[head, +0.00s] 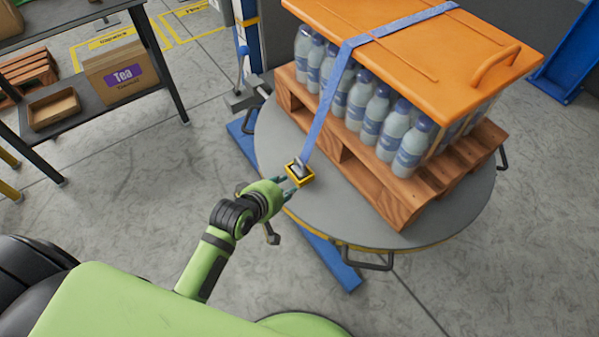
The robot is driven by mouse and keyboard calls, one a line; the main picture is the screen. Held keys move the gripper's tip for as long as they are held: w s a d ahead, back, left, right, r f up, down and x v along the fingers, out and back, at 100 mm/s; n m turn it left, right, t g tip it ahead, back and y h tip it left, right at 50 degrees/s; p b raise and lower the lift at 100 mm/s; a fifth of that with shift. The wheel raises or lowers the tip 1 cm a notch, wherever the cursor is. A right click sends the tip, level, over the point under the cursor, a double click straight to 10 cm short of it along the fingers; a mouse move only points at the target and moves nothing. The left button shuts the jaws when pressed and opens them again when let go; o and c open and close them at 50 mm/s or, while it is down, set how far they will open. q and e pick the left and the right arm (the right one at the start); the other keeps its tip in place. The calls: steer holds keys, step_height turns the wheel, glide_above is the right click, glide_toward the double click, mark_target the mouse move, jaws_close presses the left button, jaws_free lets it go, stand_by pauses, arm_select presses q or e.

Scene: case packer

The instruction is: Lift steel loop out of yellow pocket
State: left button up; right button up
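A small yellow pocket (307,181) sits near the left part of the round grey turntable, at the lower end of a blue strap (323,120). A steel loop (298,168) shows as a small grey piece in the pocket, at the strap's end. My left gripper (286,188) is right at the pocket's left side, with its fingertips pointing at it. The fingers look spread apart, but whether they touch the pocket or the loop is too small to tell. My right gripper is not in view.
Blue-labelled bottles (371,117) stand on a wooden pallet (400,200) under an orange lid (430,40), which the strap crosses. The turntable (283,130) has black handles at its rim. A shelf with a Tea box (120,72) stands at the left. Floor between is clear.

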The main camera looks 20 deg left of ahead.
mark_target(301, 162)
arm_select(q)
steer(key=w+n, duration=0.1)
steer(key=w, duration=0.2)
steer(key=w+f+n+t, duration=0.1)
steer(key=w, duration=0.2)
steer(key=w+d+f+n+b, duration=0.1)
steer(key=w, duration=0.3)
steer(key=shift+f+t, duration=0.1)
steer(key=shift+t, duration=0.2)
jaws_close()
